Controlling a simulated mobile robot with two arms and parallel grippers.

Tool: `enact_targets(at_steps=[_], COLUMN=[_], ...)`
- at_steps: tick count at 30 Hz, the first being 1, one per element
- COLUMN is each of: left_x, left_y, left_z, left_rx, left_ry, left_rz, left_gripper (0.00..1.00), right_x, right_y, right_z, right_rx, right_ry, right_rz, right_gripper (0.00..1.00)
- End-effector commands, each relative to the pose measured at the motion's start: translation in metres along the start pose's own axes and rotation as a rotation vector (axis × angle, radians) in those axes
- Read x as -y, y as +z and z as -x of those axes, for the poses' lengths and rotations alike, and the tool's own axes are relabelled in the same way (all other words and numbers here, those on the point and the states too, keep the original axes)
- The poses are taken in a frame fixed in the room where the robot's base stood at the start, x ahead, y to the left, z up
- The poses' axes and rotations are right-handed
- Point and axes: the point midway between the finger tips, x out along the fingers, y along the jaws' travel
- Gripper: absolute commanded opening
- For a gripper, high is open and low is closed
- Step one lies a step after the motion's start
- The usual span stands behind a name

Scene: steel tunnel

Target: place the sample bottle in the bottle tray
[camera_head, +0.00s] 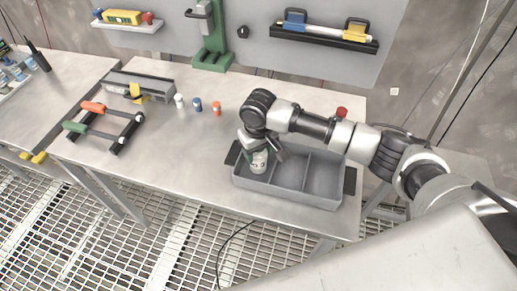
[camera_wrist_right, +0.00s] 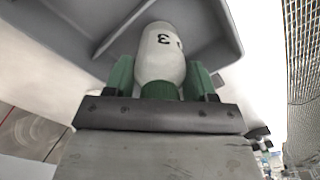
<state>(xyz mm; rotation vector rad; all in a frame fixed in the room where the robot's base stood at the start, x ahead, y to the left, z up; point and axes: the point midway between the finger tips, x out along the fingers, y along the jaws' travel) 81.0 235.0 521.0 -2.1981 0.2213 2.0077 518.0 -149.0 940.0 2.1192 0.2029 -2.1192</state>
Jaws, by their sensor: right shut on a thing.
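The sample bottle (camera_head: 259,162) is white with a dark 3 on it. It also shows in the right wrist view (camera_wrist_right: 162,55), with its green end between the fingers. My right gripper (camera_head: 255,148) is shut on the bottle, with a green finger on each side (camera_wrist_right: 163,80). The grey bottle tray (camera_head: 290,198) has several compartments and stands near the table's front edge. The bottle is over or in the leftmost compartment; I cannot tell whether it touches the tray floor. My left gripper is not in view.
Small white (camera_head: 179,100), blue (camera_head: 197,104) and orange (camera_head: 216,108) bottles stand left of the tray. A rack with orange and green handles (camera_head: 103,125) lies further left. A green stand (camera_head: 212,45) is behind. The tabletop (camera_head: 190,150) left of the tray is clear.

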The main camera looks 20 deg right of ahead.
Motion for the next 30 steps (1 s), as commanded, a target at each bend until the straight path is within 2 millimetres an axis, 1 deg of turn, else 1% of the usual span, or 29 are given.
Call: enact_targets(at_steps=[4,5,9,17,20,23,30], left_x=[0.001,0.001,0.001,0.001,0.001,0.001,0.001], left_y=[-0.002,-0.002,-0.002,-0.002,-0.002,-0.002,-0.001], left_z=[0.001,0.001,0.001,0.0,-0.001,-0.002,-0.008], left_rx=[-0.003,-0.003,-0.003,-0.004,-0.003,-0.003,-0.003], left_ry=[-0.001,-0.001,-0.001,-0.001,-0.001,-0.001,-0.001], left_rz=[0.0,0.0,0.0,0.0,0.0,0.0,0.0], left_gripper=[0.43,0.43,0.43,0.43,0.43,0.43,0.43], right_x=[0.0,0.0,0.0,0.0,0.0,0.0,0.0], right_y=[0.0,0.0,0.0,0.0,-0.001,-0.001,-0.001], right_z=[-0.002,-0.002,-0.002,-0.001,0.004,0.018,0.069], right_rx=[0.0,0.0,0.0,-0.001,-0.003,-0.004,-0.005], right_ry=[-0.001,-0.001,0.0,0.0,-0.001,-0.002,-0.002], right_rz=[-0.001,-0.001,0.0,0.0,0.001,0.0,0.001], right_gripper=[0.26,0.6,0.81,0.81,0.81,0.81,0.81])
